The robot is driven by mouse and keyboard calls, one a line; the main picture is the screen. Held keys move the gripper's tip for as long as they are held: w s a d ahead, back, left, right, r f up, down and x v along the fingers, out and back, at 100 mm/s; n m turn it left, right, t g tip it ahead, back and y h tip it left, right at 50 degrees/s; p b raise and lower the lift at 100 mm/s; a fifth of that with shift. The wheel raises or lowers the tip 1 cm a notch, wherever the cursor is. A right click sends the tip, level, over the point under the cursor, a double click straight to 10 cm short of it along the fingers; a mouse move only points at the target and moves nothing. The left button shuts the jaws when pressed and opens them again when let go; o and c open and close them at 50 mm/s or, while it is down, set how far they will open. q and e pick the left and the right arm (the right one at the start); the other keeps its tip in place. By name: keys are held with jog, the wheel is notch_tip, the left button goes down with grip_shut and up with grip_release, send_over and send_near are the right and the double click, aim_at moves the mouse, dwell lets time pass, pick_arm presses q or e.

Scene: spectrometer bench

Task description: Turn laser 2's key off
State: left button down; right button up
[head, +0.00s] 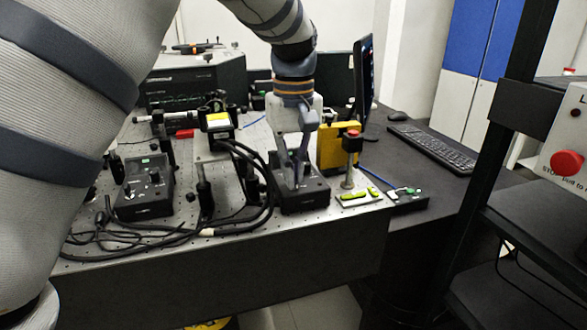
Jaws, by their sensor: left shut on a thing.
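My left gripper (298,176) points down at a black control box (305,205) near the front edge of the optical bench. Its fingers are shut on the key on top of this box. The key itself is hidden by the fingers, so I cannot tell its angle. A second black control box (145,190) with a small green display and knobs stands further left. I cannot read a label that says which box is laser 2's. My right gripper is not in view.
Black cables (262,200) loop close beside the box. A post with a red top (350,150) and a yellow block (331,146) stand just right of the gripper. A monitor (363,75) and a keyboard (432,145) are behind. A black rack (510,190) stands at right.

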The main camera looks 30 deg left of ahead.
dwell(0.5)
pick_arm(q)
jog(key=c, duration=1.8)
grip_release()
notch_tip(320, 180, up, 12)
jog(key=shift+r, duration=0.1)
